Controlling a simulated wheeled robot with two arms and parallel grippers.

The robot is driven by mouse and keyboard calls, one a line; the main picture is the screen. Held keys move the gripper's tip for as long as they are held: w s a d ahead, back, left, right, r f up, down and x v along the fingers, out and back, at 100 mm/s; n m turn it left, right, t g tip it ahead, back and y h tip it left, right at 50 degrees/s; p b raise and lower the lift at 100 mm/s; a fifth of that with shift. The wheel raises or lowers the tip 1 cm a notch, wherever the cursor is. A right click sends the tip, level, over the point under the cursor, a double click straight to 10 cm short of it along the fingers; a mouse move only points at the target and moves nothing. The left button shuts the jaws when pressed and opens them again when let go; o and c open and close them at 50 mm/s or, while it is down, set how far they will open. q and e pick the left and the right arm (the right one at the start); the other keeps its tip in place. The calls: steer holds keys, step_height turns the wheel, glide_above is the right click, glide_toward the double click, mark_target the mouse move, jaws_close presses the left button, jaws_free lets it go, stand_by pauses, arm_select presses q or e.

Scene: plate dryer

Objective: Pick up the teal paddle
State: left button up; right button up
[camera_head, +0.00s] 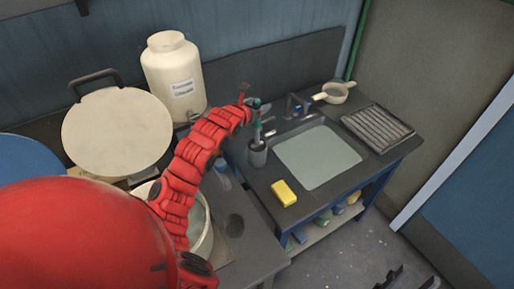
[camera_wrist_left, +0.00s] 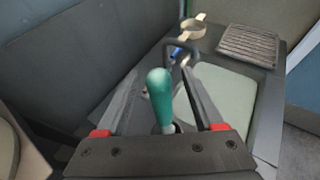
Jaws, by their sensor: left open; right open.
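The teal paddle (camera_head: 257,124) stands upright, handle up, in a dark grey cup (camera_head: 257,155) on the counter left of the sink. My left gripper (camera_head: 249,99) is at the top of the handle. In the left wrist view the teal handle (camera_wrist_left: 160,98) lies between the two fingers of my open left gripper (camera_wrist_left: 163,72), with gaps on both sides. The paddle's lower end is hidden. My right gripper (camera_head: 405,279) is open and empty over the floor at the lower right edge.
A yellow sponge (camera_head: 284,193) lies at the counter's front, beside the sink basin (camera_head: 318,157). A faucet (camera_head: 296,104), a cream pot (camera_head: 334,93) and a ribbed rack (camera_head: 377,127) are behind and right. A cream jug (camera_head: 174,70) stands to the left.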

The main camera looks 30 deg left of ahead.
arm_select(q)
steer(key=shift+c, duration=0.2)
jaws_close()
steer(key=shift+r, duration=0.1)
